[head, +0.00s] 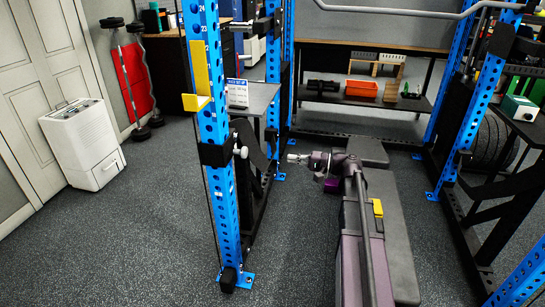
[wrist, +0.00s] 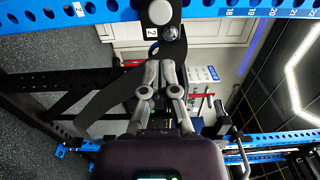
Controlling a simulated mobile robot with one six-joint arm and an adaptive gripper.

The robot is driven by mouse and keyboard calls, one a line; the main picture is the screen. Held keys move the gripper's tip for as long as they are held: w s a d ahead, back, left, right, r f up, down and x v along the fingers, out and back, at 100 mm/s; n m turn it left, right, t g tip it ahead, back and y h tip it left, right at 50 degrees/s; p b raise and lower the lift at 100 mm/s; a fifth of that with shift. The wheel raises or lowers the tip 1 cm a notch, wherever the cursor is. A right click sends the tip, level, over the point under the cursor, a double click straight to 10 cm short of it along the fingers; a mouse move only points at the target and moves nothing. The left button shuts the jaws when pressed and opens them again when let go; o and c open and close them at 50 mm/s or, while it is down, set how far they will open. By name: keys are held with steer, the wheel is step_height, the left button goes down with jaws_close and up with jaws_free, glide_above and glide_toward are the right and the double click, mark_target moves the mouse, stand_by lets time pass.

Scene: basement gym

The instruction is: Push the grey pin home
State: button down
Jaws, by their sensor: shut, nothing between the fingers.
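The grey pin (head: 242,152) sticks out to the right from the black bracket on the near blue upright (head: 215,153). In the wrist view, a grey rounded head (wrist: 160,12), which looks like the pin, stands in front of the upright at the top, with a shiny round knob (wrist: 170,33) just below it. How deep the pin sits is hard to tell. My gripper (head: 290,157) is to the right of the pin, apart from it, and points left towards it. In the wrist view its grey fingers (wrist: 159,68) are together and empty, below the pin.
A grey padded bench (head: 385,220) stands close to my arm on the right. A small shelf table with a white sign (head: 238,93) is behind the upright. A white dehumidifier (head: 82,143) stands at the left. The floor between upright and bench is clear.

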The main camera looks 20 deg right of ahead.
mark_target(247, 152)
steer(key=x, duration=1.3)
steer(key=shift+w+a, duration=0.2)
steer(key=shift+a, duration=0.15)
steer(key=shift+a, duration=0.1)
steer(key=shift+x, duration=1.3)
steer(key=v, duration=1.4)
steer(key=shift+s, duration=0.1)
